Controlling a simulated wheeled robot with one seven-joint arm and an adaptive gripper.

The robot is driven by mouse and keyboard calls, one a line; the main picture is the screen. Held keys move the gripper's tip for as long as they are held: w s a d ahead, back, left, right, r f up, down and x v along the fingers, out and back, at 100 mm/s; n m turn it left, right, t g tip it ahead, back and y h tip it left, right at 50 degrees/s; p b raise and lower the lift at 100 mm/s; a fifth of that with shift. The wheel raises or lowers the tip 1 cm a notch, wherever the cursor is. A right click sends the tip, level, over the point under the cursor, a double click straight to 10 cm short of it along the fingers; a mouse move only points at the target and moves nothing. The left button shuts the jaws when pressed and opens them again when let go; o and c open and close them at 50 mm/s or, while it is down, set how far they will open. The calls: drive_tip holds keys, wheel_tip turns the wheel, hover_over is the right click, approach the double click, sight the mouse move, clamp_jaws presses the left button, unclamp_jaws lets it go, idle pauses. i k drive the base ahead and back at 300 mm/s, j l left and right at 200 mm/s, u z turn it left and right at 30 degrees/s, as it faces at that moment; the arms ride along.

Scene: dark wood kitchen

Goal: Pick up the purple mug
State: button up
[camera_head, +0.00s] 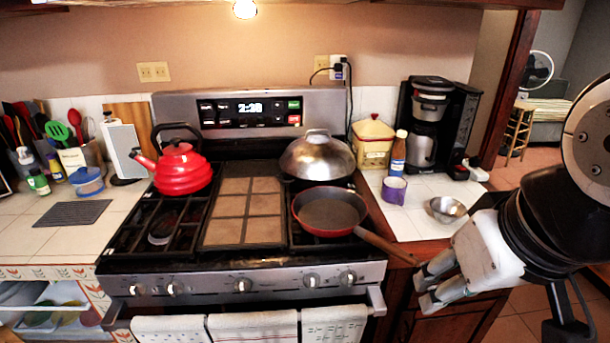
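The purple mug (394,190) stands upright on the white tiled counter to the right of the stove. My gripper (424,288) is at the lower right, lower in the picture than the mug and apart from it. Its two fingers point left, near the end of the pan's handle. The fingers look slightly parted with nothing visible between them. Whether the handle touches them I cannot tell.
A red frying pan (329,212) on the stove has its wooden handle (386,246) reaching over the counter's front. A brown bottle (398,155) stands just behind the mug. A metal bowl (446,209) sits to its right, and a coffee maker (432,125) behind.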

sight(396, 193)
drive_tip(key=i+l, duration=0.4)
drive_tip(key=l, duration=0.15)
drive_tip(key=i+l, duration=0.35)
drive_tip(key=l, duration=0.2)
drive_tip(key=i+l, duration=0.4)
drive_tip(key=l, duration=0.15)
